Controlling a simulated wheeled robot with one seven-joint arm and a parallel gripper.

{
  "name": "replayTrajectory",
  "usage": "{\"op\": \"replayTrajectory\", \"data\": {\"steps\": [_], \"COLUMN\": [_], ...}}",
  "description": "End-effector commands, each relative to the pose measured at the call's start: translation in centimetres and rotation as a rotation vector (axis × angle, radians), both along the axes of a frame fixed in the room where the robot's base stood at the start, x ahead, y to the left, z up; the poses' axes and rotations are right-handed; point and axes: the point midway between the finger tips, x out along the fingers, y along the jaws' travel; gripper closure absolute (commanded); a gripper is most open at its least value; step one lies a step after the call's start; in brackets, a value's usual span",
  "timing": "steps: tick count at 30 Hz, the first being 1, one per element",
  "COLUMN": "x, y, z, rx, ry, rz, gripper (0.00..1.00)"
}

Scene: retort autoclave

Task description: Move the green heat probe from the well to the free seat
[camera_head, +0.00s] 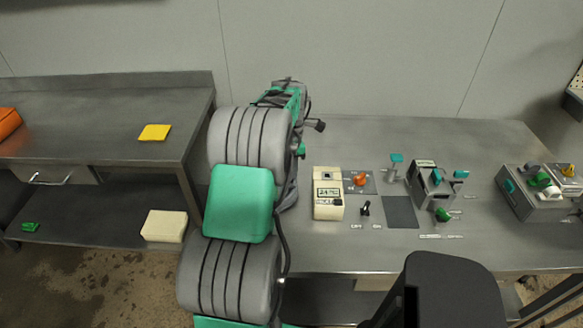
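A green knob-like piece (442,215) shows at the front of a small grey box (424,186). Another green piece (542,180) sits on the grey block (527,206) at the right. I cannot tell which of the two is the heat probe, and neither well nor free seat can be clearly made out. My arm rises left of centre, over the left part of the bench. My gripper seems to be at its far end, left of the white meter, largely hidden by my arm links; its fingers cannot be made out. Both green pieces are well to its right.
On the steel bench (480,143) stand a white meter (328,205), an orange knob (360,179), a black switch (365,209), a teal-topped post (396,160) and a dark square (400,212). A yellow pad (154,132) lies on the left table. The bench's back right is clear.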

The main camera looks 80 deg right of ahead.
Motion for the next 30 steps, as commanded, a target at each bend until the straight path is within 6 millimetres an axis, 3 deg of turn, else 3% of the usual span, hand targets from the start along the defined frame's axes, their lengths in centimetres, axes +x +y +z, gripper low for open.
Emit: {"op": "replayTrajectory", "data": {"steps": [30], "x": [0.0], "y": [0.0], "z": [-1.5], "rx": [0.0], "ry": [0.0], "rz": [0.0], "gripper": [1.0]}}
